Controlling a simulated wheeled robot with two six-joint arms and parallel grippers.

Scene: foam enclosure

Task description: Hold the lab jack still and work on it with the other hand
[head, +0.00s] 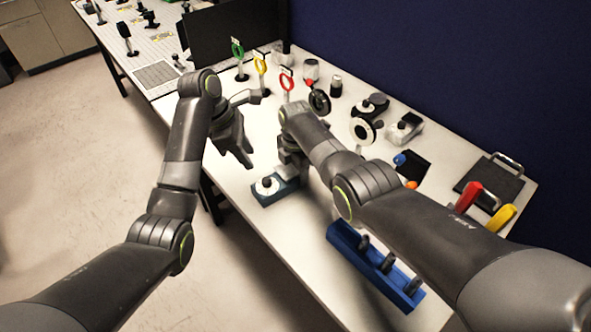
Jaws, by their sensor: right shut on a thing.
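My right gripper (291,152) reaches down at the middle of the white table, partly hidden by its own arm. It is shut on what seems to be the lab jack, which is mostly hidden beneath the gripper and wrist. A low blue block with a round pale knob (268,185) shows just in front of this gripper; I cannot tell whether it is part of the jack. My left gripper (246,160) hangs to the left of the right one, near the table's left edge, fingers pointing down and apart from the jack. Its finger gap cannot be made out.
A blue rack with dark knobs (375,264) lies at the near right, below my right arm. Green, yellow and red rings (260,63) stand behind the grippers. Handwheels (363,130), a dark plate (489,180) and red and yellow handles (468,196) fill the right side.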

